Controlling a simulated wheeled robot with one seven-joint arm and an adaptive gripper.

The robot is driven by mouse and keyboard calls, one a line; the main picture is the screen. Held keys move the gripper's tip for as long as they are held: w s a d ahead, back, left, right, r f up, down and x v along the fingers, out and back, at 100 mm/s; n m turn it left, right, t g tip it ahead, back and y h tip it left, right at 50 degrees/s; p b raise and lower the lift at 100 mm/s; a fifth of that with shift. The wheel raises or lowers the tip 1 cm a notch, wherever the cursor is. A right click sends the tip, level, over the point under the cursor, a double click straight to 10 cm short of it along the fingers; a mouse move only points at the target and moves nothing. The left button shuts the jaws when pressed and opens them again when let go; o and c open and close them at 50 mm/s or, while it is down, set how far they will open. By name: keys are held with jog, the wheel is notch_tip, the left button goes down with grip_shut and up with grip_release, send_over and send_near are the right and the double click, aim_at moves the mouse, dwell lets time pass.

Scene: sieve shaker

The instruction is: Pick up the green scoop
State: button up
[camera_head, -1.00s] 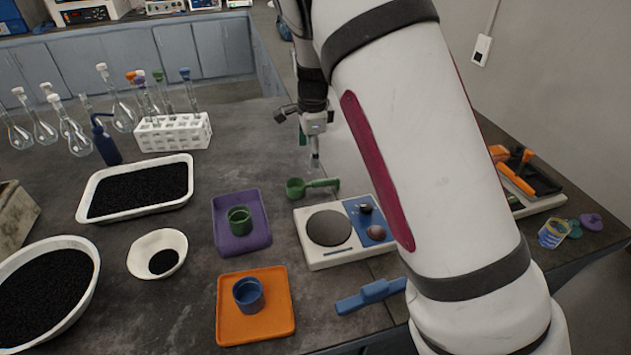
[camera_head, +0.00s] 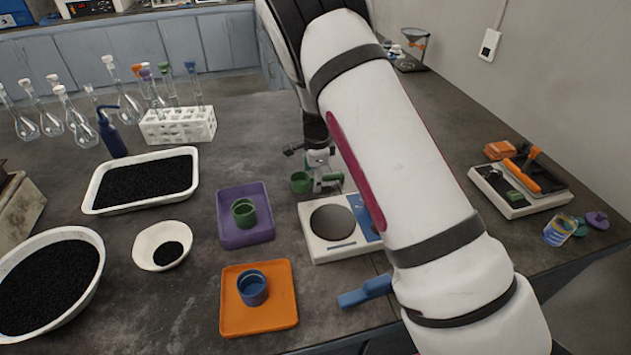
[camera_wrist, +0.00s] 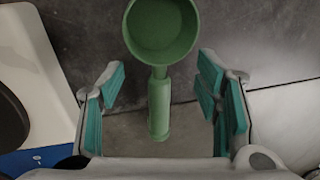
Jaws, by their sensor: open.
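The green scoop (camera_head: 301,182) lies on the dark bench just behind the balance. In the wrist view its round cup (camera_wrist: 162,28) is at the top and its handle (camera_wrist: 159,108) points down toward the palm. My gripper (camera_wrist: 162,92) is open, with one teal-padded finger on each side of the handle and a gap on both sides. In the head view my gripper (camera_head: 327,178) is low over the handle and partly hides it. Whether the fingertips touch the bench is not clear.
The balance (camera_head: 338,250) is directly in front of the scoop; its edge shows at left in the wrist view. A purple tray (camera_head: 228,240) with a green cup is to the left. An orange tray (camera_head: 240,320) and a blue-handled tool (camera_head: 362,292) are nearer.

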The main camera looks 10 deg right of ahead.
jog(key=shift+w+f, duration=0.1)
jog(key=shift+f, duration=0.25)
jog(key=shift+c, duration=0.6)
grip_shut()
jog(key=shift+r, duration=0.15)
notch_tip(320, 180, up, 10)
